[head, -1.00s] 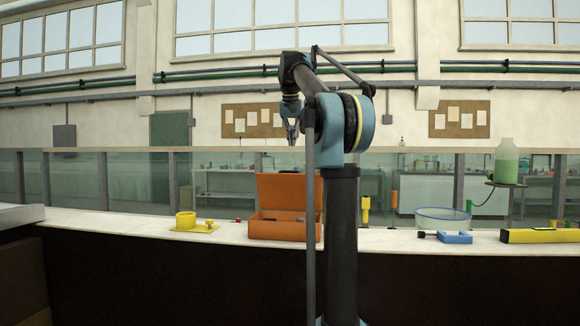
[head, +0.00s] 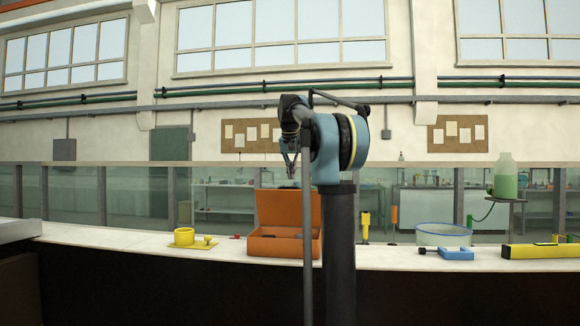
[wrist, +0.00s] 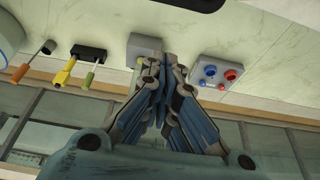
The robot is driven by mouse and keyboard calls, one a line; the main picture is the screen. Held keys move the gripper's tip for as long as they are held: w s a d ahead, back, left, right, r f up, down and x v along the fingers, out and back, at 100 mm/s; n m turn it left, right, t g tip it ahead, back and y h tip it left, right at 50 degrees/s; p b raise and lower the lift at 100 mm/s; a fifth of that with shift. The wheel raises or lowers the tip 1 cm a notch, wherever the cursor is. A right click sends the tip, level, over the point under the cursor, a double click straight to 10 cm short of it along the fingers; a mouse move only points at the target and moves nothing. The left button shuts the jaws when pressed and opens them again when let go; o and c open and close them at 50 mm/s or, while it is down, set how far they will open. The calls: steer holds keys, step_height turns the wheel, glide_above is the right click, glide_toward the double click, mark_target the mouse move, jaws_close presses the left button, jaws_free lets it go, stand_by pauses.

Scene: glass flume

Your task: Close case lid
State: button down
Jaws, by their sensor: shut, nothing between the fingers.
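The orange case (head: 284,246) stands on the long white bench, just left of my arm's column in the head view. Its lid (head: 287,209) is open and stands upright at the back. Dark items lie inside the case, partly hidden by its front wall. The case does not show clearly in the wrist view.
A yellow holder (head: 184,237) stands left of the case, with a small red item (head: 235,237) between them. A blue clamp (head: 455,253), a glass bowl (head: 444,235) and a yellow level (head: 540,250) are to the right. Glass panels line the bench's back.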

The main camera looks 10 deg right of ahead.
steer(key=shift+s+a+f, duration=0.25)
steer(key=shift+s+f, duration=0.4)
steer(key=shift+s, duration=0.15)
steer(key=shift+s+a+f, duration=0.25)
steer(key=shift+s+f, duration=0.35)
steer(key=shift+s, duration=0.15)
